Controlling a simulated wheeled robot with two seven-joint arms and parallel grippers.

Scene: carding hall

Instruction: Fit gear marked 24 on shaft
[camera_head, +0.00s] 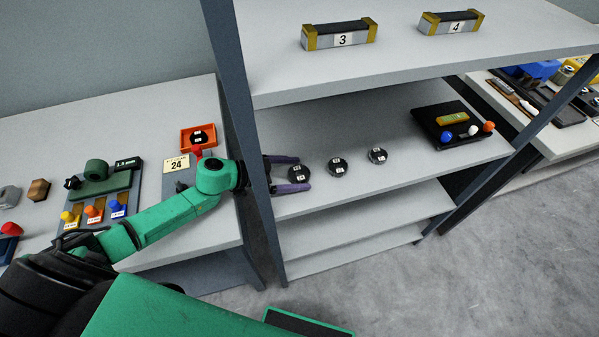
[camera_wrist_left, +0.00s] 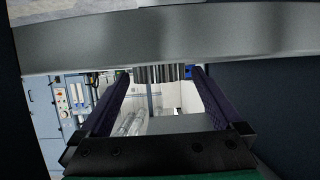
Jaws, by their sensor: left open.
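Several dark round gears with small white labels stand in a row on the middle shelf (camera_head: 400,120): a left one (camera_head: 299,174), a middle one (camera_head: 338,167) and a right one (camera_head: 377,155). Their label numbers are too small to read. My left gripper (camera_head: 304,172) is open, its purple fingers on either side of the left gear. In the left wrist view a dark toothed edge (camera_wrist_left: 160,74) shows between the open fingers (camera_wrist_left: 158,85). A card reading 24 (camera_head: 176,164) stands on the left bench. I cannot make out the shaft; my arm covers part of that area. My right gripper is not in view.
A dark shelf post (camera_head: 238,95) stands close by my left wrist. An orange tray (camera_head: 186,148) holds a dark round part. A green fixture (camera_head: 97,184) and colored knobs sit on the bench. Boxes 3 (camera_head: 340,36) and 4 (camera_head: 452,23) are above.

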